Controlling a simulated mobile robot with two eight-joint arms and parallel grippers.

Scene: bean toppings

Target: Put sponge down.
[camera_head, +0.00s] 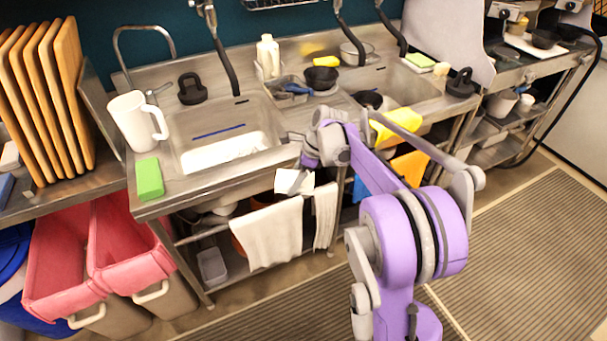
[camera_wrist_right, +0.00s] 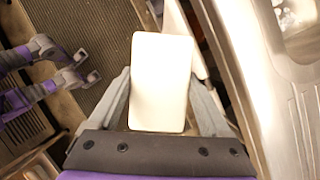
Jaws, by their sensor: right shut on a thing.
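My right gripper (camera_wrist_right: 162,105) is shut on a pale, flat rectangular sponge (camera_wrist_right: 160,80), which looks almost white in the right wrist view. In the head view the sponge (camera_head: 295,181) shows just in front of the sink counter's front edge, above the hanging towels. It appears clear of the counter (camera_head: 200,183). My right arm hides part of the gripper in the head view. My left gripper does not show in the head view.
A green sponge (camera_head: 149,178) lies on the counter's left corner beside a white pitcher (camera_head: 133,121). The left sink basin (camera_head: 225,148) holds a blue stick. Yellow cloth (camera_head: 398,122) lies at the right. Red bins (camera_head: 125,240) stand at lower left. Counter left of the basin has free room.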

